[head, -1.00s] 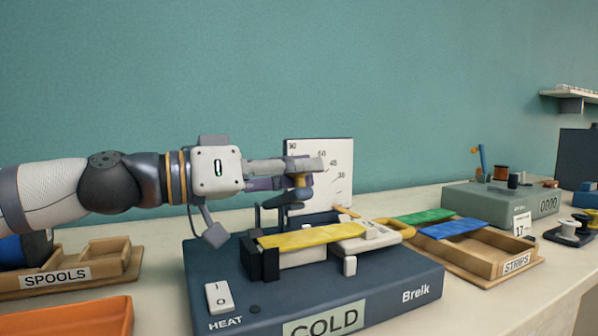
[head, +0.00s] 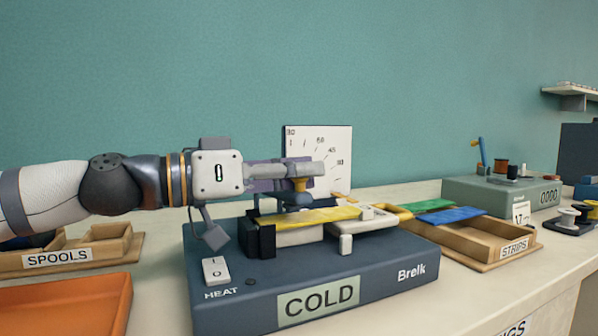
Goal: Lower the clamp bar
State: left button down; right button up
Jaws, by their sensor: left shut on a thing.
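The dark blue clamp bar (head: 284,203) is over the bender, a dark blue box (head: 390,275) marked COLD. Much of the bar is hidden by my gripper and the yellow strip. The yellow strip (head: 320,216) lies across the pale bed on top of the box. My right gripper is not in view.
A white angle board (head: 335,150) stands just behind the gripper. A rocker switch (head: 215,270) marked HEAT is on the box. A wooden spools tray (head: 95,250) and an orange tray (head: 70,305) are left. A strips tray (head: 490,238) is right.

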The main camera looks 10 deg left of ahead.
pick_arm(q)
jog(key=c, duration=1.5)
grip_release()
jog(key=shift+r, duration=0.1)
jog(key=shift+o, duration=0.2)
jog(key=shift+a, duration=0.1)
jog(key=v, duration=1.1)
jog(key=shift+s+a, duration=0.25)
jog(key=shift+s, duration=0.1)
